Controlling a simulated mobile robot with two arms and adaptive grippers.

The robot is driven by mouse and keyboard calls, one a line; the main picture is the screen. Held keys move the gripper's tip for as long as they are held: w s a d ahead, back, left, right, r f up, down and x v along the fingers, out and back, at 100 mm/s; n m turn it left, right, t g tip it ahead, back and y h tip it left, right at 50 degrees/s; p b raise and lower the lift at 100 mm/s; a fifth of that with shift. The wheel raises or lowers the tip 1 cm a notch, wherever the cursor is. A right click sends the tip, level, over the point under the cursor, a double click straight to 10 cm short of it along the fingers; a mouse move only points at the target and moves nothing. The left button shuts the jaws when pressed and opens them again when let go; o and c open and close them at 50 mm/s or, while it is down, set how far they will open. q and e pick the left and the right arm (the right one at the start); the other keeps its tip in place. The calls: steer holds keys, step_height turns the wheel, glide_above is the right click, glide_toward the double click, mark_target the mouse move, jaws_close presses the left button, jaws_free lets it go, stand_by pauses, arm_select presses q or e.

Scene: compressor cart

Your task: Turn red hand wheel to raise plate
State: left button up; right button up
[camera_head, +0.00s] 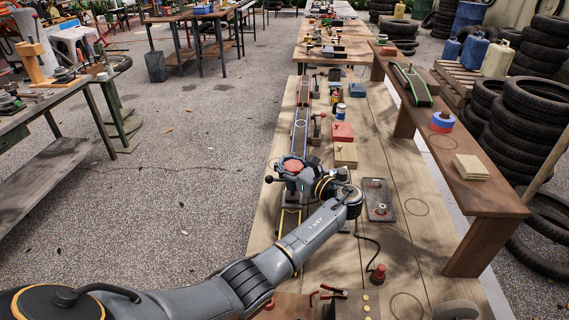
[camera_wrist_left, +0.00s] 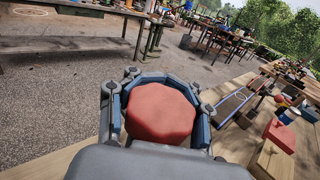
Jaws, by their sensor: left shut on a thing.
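The red hand wheel (camera_head: 293,165) is on the long wooden table, left of its middle in the head view. My left gripper (camera_head: 291,167) is around it, with the arm coming in from the lower left. In the left wrist view the red wheel (camera_wrist_left: 160,114) fills the space between the fingers, and the gripper (camera_wrist_left: 160,100) is shut on its rim. The wheel's mount is mostly hidden under the gripper. I cannot tell which part is the plate that the wheel raises. My right gripper is not in view.
A narrow track (camera_head: 300,127) runs away from the wheel along the table. Red box (camera_head: 342,132), tan box (camera_head: 345,154) and dark metal plate (camera_head: 379,201) lie to the right. A raised wooden shelf (camera_head: 463,190) borders the table's right side. Open paved floor (camera_head: 190,200) lies left.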

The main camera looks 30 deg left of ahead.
arm_select(q)
steer(key=shift+s+d+n+g, duration=0.1)
steer(key=shift+n+g, duration=0.3)
steer(key=shift+g, duration=0.2)
steer(key=shift+c, duration=0.2)
steer(key=o, duration=1.3)
steer(key=shift+c, duration=0.2)
steer(key=s+d, duration=0.2)
steer(key=d, duration=1)
